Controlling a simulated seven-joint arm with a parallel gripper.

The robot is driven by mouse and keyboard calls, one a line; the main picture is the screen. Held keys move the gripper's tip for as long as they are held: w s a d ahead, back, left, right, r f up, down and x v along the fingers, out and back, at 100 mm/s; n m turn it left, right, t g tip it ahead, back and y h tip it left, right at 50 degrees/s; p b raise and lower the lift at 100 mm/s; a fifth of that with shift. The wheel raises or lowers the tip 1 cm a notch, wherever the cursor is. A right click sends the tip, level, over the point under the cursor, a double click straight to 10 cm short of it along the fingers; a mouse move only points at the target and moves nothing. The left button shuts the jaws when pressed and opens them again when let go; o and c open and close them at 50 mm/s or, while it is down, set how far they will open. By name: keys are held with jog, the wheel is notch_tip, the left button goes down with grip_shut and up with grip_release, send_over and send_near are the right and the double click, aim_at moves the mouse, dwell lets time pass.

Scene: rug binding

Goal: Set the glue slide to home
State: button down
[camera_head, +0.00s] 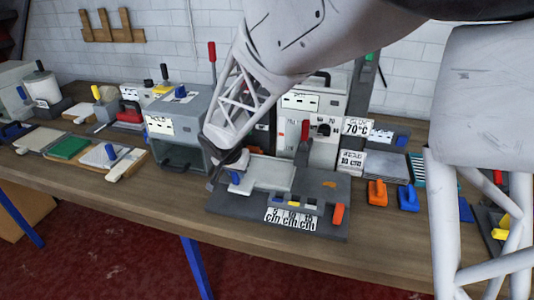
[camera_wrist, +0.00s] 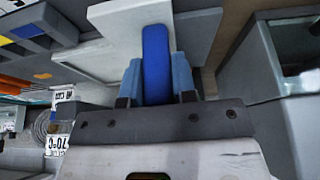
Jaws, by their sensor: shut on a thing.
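A pale flat plate (camera_head: 272,174) lies on a dark grey base (camera_head: 240,207), with a blue upright handle (camera_head: 235,178) at its left end. I take this to be the glue slide, but no label on it says so. My gripper (camera_head: 226,172) is at the left end of the plate. In the wrist view, the blue handle (camera_wrist: 156,62) stands between the two blue-grey fingertips of my gripper (camera_wrist: 157,82), which are shut on it. The pale plate (camera_wrist: 110,45) shows beyond. My arm hides part of the plate's back left.
A scale label marked in cm (camera_head: 291,219) and an orange knob (camera_head: 337,214) are at the base's front. A grey box machine (camera_head: 180,130) stands close left. A white machine with a red lever and a 70°C sign (camera_head: 357,127) stand behind.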

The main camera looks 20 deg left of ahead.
jog(key=shift+a+r, duration=0.1)
jog(key=shift+a, duration=0.2)
jog(key=c, duration=0.9)
grip_release()
jog(key=shift+v, duration=3.85)
jog(key=shift+d, duration=0.1)
